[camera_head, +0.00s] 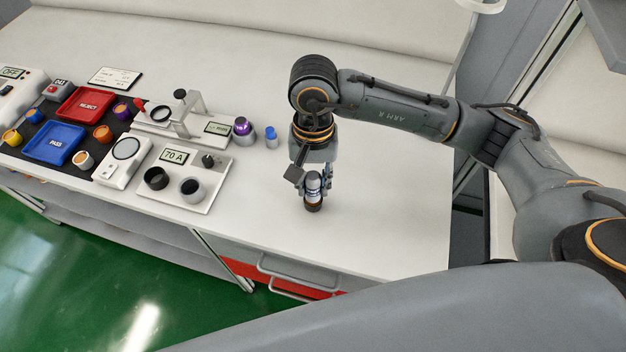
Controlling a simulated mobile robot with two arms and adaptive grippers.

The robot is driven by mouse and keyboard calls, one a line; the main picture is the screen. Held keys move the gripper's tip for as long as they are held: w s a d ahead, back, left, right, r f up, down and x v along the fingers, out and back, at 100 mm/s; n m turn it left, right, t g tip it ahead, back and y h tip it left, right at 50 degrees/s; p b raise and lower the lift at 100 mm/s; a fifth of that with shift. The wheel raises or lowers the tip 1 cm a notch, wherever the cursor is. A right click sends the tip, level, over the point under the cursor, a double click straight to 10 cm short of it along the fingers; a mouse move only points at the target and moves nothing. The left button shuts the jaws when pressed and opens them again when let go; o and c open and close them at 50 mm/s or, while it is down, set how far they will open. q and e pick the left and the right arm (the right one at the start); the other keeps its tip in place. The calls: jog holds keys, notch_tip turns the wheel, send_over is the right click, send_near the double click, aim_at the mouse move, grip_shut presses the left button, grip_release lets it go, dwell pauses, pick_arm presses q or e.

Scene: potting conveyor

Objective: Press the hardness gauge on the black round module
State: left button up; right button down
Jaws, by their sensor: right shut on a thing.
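My right gripper (313,183) points down over the bare front of the white bench and is shut on a small upright cylinder (313,204) with a dark lower end. The fingers partly cover it; I cannot tell if it is the hardness gauge, or if it touches the bench. A black round module (156,178) sits on a light plate (203,207) to the left. The plate also carries a "70 A" sign (175,156) and a small dark knob (208,160). My left gripper is out of view.
A metal stand (188,118) is behind the plate. A red REJECT tray (86,104) and blue PASS tray (54,143) are at left. The bench right of the gripper is clear.

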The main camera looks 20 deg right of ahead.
jog(key=shift+s+f, duration=0.15)
jog(key=shift+w+r+p, duration=0.2)
jog(key=shift+r+p, duration=0.2)
jog(key=shift+r, duration=0.35)
jog(key=shift+r+p, duration=0.9)
jog(key=shift+r, duration=1.45)
